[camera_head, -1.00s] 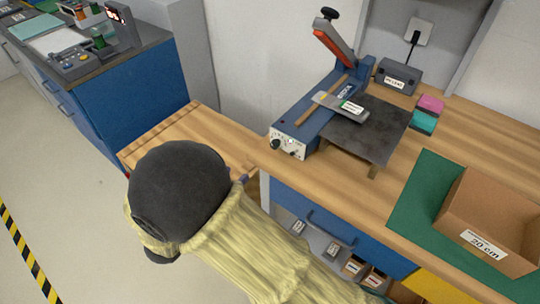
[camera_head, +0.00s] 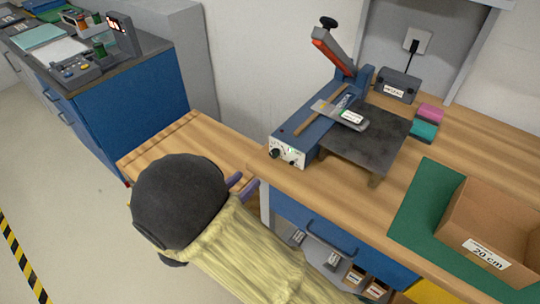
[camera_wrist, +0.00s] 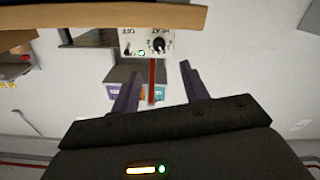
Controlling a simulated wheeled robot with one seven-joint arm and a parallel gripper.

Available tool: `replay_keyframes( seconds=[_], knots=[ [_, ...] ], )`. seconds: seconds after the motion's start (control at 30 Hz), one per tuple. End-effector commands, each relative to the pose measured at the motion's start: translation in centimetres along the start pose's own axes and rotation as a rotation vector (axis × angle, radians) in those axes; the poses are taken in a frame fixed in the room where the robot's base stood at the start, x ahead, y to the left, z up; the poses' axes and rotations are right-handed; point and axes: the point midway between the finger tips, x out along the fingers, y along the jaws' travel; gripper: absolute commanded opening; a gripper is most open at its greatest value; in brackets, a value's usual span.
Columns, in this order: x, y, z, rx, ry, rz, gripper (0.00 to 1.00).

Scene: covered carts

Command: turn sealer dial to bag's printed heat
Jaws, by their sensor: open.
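The blue sealer (camera_head: 322,128) stands on the wooden bench with its red-edged arm raised. Its white front panel holds a black dial (camera_head: 275,153), which shows in the wrist view (camera_wrist: 158,46) beside the word HEAT, with a switch marked OFF next to it. I cannot read the dial's setting. A silver-grey bag (camera_head: 325,108) with a white label (camera_head: 351,117) lies across the sealer; its print is too small to read. My gripper (camera_head: 241,187) is open and empty, below and in front of the panel. In the wrist view its purple fingers (camera_wrist: 156,82) are apart from the dial.
The bench's front edge (camera_wrist: 100,20) lies close to my gripper. A dark plate (camera_head: 370,138) extends right of the sealer. A cardboard box (camera_head: 485,215) sits on a green mat (camera_head: 412,215) at right. A blue drawer handle (camera_head: 330,236) juts out below the bench.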

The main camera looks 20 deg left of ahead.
Motion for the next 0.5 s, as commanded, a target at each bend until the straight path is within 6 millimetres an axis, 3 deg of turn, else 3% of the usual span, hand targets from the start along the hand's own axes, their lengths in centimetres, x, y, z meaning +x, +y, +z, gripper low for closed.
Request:
replay_keyframes(
  seconds=[0.5],
  knots=[
    [9.1,0.0,0.0,0.001,0.000,0.002,0.45]
  ],
)
